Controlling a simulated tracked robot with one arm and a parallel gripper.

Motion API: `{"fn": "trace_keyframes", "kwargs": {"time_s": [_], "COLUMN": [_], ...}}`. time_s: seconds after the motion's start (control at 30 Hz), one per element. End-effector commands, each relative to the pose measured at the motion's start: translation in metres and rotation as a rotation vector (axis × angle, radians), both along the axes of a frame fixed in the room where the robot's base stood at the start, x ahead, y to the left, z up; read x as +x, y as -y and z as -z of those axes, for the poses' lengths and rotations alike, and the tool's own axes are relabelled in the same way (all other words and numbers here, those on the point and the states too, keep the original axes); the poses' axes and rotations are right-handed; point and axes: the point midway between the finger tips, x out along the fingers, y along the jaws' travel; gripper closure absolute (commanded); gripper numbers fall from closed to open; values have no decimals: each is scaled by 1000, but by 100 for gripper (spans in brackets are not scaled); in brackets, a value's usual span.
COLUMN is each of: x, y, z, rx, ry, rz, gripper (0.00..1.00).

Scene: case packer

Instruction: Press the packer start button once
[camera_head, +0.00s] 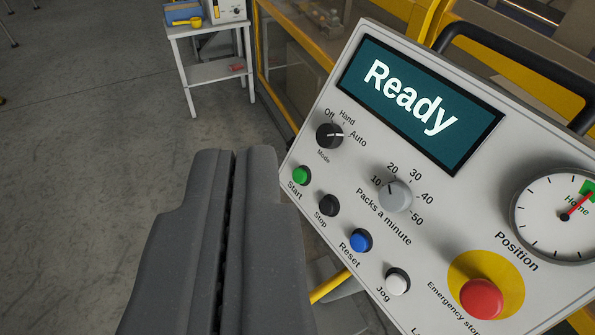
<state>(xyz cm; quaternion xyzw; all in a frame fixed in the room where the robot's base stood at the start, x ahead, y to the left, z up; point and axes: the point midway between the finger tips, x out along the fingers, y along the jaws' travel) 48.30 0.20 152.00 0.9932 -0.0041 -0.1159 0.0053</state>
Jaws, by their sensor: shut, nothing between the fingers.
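The packer's control panel (440,205) fills the right side of the view, tilted. Its green start button (302,175) is at the left edge, labelled "Start". The screen (420,105) reads "Ready". The mode knob (329,135) appears turned to "Auto". My gripper (234,155) is shut and empty. Its fingertips are just left of the start button in the picture and appear apart from it; the depth between them is hard to judge.
Beside the start button are a black stop button (328,205), blue reset button (361,240), white jog button (398,281) and red emergency stop (481,298). A white side table (215,73) stands behind. Open floor (80,170) lies left.

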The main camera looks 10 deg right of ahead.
Motion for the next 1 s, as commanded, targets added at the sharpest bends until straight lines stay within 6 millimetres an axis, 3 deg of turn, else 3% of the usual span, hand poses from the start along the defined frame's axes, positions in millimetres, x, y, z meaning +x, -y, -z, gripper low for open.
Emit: {"fn": "trace_keyframes", "kwargs": {"time_s": [0.17, 0.3, 0.5, 0.6, 0.7, 0.83, 1.0], "x": [59, 116, 174, 190, 199, 203, 203], "y": [-12, -25, -33, -36, -37, -38, -38], "z": [44, 102, 187, 219, 238, 250, 251], "rx": [-74, -162, -274, -315, -339, -354, -354], "ry": [-50, -91, -141, -155, -160, -165, -164], "rz": [36, 63, 79, 78, 76, 75, 75], "gripper": [100, 100, 100, 100, 100, 100, 100]}}
